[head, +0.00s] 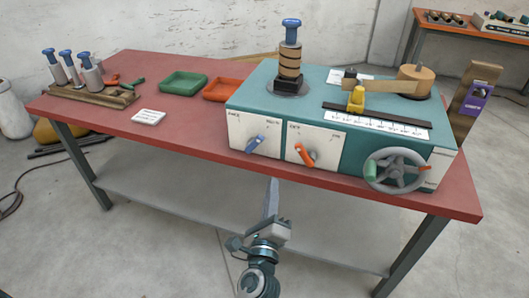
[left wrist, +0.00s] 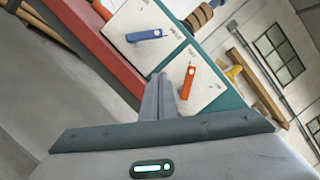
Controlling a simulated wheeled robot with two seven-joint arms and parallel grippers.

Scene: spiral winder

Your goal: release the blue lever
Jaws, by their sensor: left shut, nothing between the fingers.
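The blue lever (head: 256,144) sits on a white plate on the front of the teal winder machine (head: 337,160). It is tilted in the head view, and it also shows in the left wrist view (left wrist: 144,35). My left gripper (head: 272,182) is in front of the table edge, below the lever plates. Its fingers are shut together with nothing between them, and they point toward the machine front. In the left wrist view the fingertips (left wrist: 161,77) are apart from the blue lever, below it in the picture. My right gripper is not in view.
An orange lever (head: 305,155) sits on the plate to the right, close to the fingertips in the left wrist view. A handwheel (head: 397,170) is at the machine's right front. Green (head: 184,82) and orange (head: 222,89) trays lie left on the red table (head: 190,130).

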